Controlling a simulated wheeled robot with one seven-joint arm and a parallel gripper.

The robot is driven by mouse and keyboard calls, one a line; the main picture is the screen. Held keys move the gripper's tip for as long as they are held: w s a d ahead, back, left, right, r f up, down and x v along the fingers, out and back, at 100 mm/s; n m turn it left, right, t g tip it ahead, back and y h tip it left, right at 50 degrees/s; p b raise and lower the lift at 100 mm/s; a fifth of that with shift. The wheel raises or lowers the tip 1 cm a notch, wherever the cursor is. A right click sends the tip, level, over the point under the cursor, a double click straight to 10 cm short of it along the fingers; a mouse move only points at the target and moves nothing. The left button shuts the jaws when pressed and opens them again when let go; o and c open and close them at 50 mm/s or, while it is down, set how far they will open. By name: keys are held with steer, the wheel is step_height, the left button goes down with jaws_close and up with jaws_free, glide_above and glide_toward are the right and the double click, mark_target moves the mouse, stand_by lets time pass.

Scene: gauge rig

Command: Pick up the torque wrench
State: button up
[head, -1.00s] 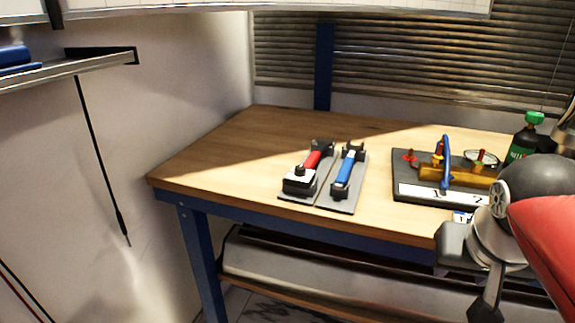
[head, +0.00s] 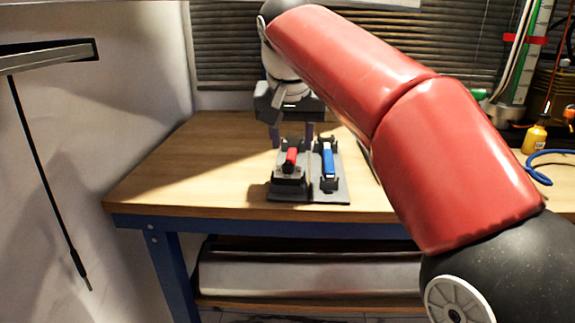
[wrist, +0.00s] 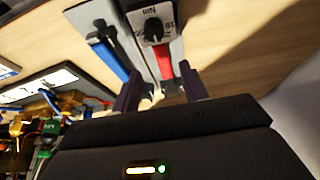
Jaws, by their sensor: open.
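Two tools lie side by side in holders on grey plates on the wooden bench. The left one has a red handle (head: 291,157); at its near end is a white block with a black knob, and the wrist view shows this knob (wrist: 153,29) beside a label reading "Nm". I take the red-handled tool to be the torque wrench. The right tool has a blue handle (head: 327,160). My gripper (head: 292,135) is open and empty, pointing down at the far end of the plates.
The bench top (head: 190,160) is clear to the left of the plates. My arm covers the bench to their right. Beyond it are a blue hose (head: 540,168) and a yellow bottle (head: 536,138). A window blind hangs behind the bench.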

mark_target(291, 158)
steer(key=x, duration=0.4)
steer(key=shift+w+a+f+b, duration=0.15)
steer(key=shift+w+f+b, duration=0.1)
steer(key=shift+b, duration=0.15)
steer(key=shift+c, duration=0.2)
steer(key=shift+r, duration=0.1)
jaws_close()
